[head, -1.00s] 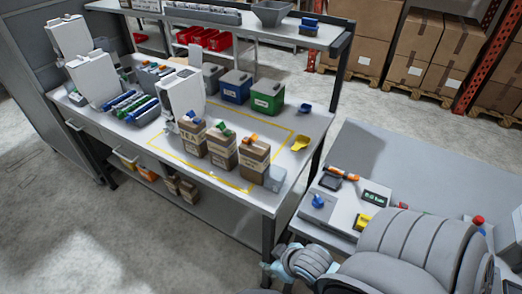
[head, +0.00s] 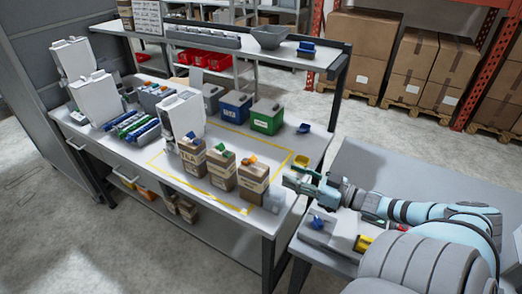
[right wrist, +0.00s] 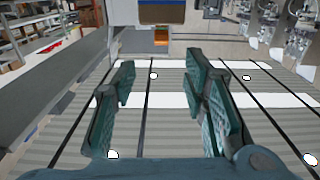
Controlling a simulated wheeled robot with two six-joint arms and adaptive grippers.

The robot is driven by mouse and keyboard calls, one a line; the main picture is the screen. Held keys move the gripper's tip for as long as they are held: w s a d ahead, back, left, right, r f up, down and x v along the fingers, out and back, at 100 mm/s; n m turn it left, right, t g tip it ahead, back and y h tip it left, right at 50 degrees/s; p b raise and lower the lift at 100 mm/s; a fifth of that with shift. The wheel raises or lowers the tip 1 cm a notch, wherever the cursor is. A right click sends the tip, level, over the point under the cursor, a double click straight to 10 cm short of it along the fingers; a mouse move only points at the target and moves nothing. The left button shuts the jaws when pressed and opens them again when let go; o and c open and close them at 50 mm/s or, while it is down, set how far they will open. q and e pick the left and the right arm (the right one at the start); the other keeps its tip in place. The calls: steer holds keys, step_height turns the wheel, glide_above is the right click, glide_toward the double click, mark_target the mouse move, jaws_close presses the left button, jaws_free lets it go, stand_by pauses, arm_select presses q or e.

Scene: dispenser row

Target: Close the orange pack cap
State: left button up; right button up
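The orange pack (head: 253,184) is a brown box, rightmost of three packs standing on the left bench. Its orange cap (head: 249,160) is on top; the view is too small to tell whether it is open. My right gripper (head: 288,183) is in the air right of the orange pack, near the gap between the benches, and apart from it. The right wrist view shows its two fingers (right wrist: 165,105) spread, with nothing between them. My left gripper is not in view.
A blue-capped pack (head: 192,160) and a green-capped pack (head: 222,172) stand left of the orange one. A translucent grey container (head: 274,201) stands close at its right. A yellow scoop (head: 301,160) lies behind. The right bench holds a grey device (head: 320,230).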

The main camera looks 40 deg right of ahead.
mark_target(261, 169)
steer(key=b+x, duration=0.2)
steer(key=x, duration=0.1)
steer(key=b+x, duration=0.2)
steer(key=x, duration=0.2)
steer(key=b+x, duration=0.2)
steer(key=x, duration=0.2)
steer(key=shift+f+b, duration=0.4)
steer(key=shift+w+a+r, duration=0.1)
steer(key=shift+w+r, duration=0.05)
steer(key=shift+w, duration=0.05)
steer(key=shift+r, duration=0.15)
jaws_close()
